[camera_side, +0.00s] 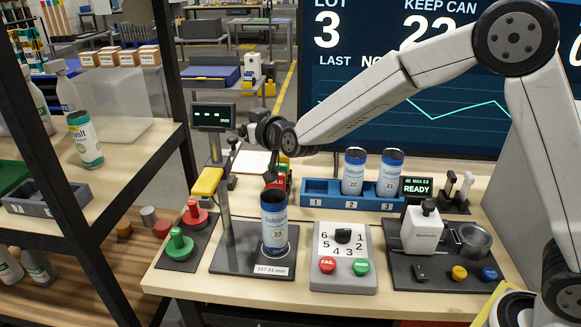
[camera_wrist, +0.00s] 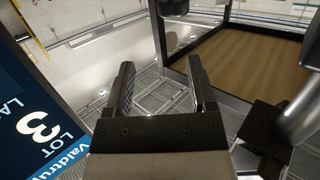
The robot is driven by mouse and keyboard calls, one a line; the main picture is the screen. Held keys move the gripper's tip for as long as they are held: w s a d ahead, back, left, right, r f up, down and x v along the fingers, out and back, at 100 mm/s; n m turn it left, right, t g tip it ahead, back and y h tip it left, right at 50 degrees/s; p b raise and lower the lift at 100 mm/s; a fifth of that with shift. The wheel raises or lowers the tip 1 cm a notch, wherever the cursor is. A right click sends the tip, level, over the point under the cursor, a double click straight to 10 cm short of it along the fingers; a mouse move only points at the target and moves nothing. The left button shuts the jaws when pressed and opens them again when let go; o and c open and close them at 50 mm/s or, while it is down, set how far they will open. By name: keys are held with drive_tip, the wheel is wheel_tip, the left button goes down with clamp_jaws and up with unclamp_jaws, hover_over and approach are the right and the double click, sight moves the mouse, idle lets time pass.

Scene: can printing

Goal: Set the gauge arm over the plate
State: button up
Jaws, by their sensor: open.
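The gauge stand rises as a grey post (camera_side: 227,215) from a dark plate (camera_side: 225,262). Its yellow gauge arm (camera_side: 207,181) points left of the post, away from the can. A blue-and-white can (camera_side: 274,222) stands upright on the plate, right of the post. My gripper (camera_side: 238,141) is above the plate, near the top of the post and higher than the yellow arm. Its fingers are small in the side view. In the wrist view my gripper (camera_wrist: 160,88) has its fingers apart with nothing between them; the gauge arm cannot be made out there.
A small display (camera_side: 212,116) stands behind the yellow arm. A blue rack (camera_side: 320,192) with two cans is behind. A shelf (camera_side: 130,160) is at left.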

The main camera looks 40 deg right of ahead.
sight(235, 142)
drive_tip(key=shift+w+a+r+t+h, duration=0.15)
drive_tip(key=shift+w+a+r+t, duration=0.35)
drive_tip(key=shift+w+r, duration=0.15)
drive_tip(key=shift+w+a+r+t+h, duration=0.15)
drive_tip(key=shift+w+a+r+t, duration=0.25)
drive_tip(key=shift+w+r+t, duration=0.15)
wheel_tip(235, 142, down, 6)
drive_tip(key=shift+f, duration=0.2)
drive_tip(key=shift+w+f, duration=0.15)
drive_tip(key=shift+f, duration=0.2)
drive_tip(key=shift+w+r, duration=0.1)
drive_tip(key=shift+w, duration=1.2)
clamp_jaws()
